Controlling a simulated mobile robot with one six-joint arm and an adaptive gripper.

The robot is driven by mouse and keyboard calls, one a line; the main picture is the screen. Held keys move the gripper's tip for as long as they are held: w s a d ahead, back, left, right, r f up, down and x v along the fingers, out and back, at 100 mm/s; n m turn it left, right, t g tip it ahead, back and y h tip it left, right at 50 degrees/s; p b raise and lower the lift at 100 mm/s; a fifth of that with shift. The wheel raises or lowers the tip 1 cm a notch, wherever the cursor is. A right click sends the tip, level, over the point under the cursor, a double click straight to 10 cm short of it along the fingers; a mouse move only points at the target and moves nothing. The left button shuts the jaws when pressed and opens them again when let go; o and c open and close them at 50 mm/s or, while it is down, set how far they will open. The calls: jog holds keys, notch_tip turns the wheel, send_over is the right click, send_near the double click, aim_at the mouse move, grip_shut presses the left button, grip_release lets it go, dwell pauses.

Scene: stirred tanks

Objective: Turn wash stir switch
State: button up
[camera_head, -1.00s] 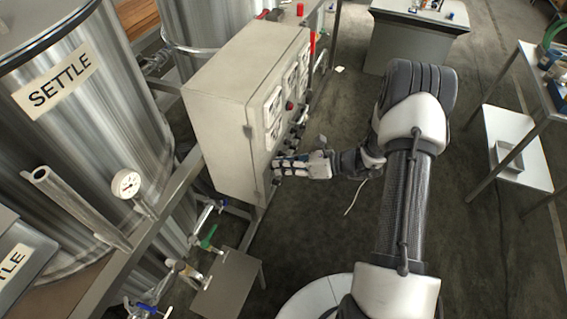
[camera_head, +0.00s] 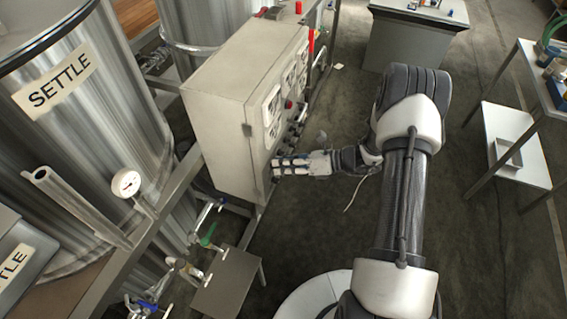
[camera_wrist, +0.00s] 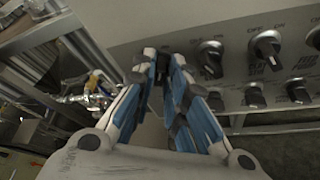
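The control panel box (camera_head: 222,110) stands left of centre in the head view, its switch face turned right. My gripper (camera_head: 277,168) is at the lower near part of that face. In the wrist view, my gripper's (camera_wrist: 164,57) blue-padded fingers converge towards the panel face, with a narrow gap between the tips. Black rotary switches fill the face: one (camera_wrist: 210,56) is just right of the fingertips, another (camera_wrist: 267,46) further right, and a lower row (camera_wrist: 298,90) below. The wash stir label is not readable.
A tank labelled SETTLE (camera_head: 95,130) and a pressure gauge (camera_head: 126,183) are on the left. Valves with green and blue handles (camera_head: 208,236) sit below the panel near a small stand (camera_head: 228,283). A bench (camera_head: 415,38) and shelf table (camera_head: 515,130) lie right; floor between is open.

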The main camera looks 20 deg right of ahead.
jog(key=shift+o, duration=1.4)
jog(key=shift+a, duration=0.1)
jog(key=v, duration=1.2)
